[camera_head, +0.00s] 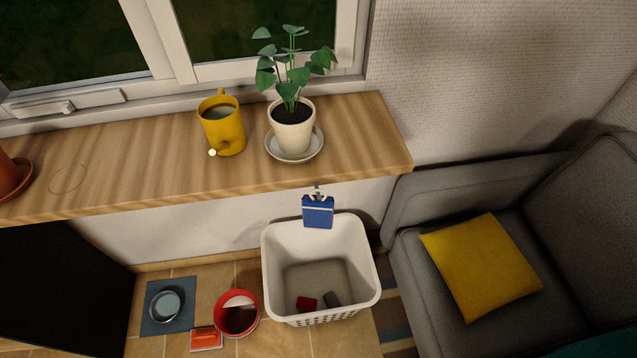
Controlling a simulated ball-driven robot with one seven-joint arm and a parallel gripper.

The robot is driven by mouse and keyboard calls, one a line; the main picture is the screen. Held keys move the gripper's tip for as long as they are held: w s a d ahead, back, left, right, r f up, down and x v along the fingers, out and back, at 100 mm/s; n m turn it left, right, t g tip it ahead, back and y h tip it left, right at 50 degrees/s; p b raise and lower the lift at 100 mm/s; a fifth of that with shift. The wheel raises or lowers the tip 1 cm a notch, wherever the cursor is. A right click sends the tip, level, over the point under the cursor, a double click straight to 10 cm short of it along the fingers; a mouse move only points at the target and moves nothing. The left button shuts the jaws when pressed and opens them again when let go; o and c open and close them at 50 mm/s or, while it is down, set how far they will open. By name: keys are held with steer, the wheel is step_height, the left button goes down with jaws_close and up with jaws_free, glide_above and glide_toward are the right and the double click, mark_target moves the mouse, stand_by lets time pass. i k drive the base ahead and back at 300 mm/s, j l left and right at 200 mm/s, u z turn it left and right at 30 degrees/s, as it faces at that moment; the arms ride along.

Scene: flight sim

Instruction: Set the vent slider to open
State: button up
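A white vent strip (98,99) runs along the bottom rail of the left window, at the upper left of the picture.
On the wooden sill (140,155) stand a yellow mug (222,130), a potted plant (292,125) and a terracotta pot (10,176). A blue item (318,212) hangs above a white basket (320,245). A red bucket (238,318) stands on the floor. The sill before the vent looks mostly clear.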

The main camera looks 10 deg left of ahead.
mark_target(66, 106)
steer(key=u, duration=1.5)
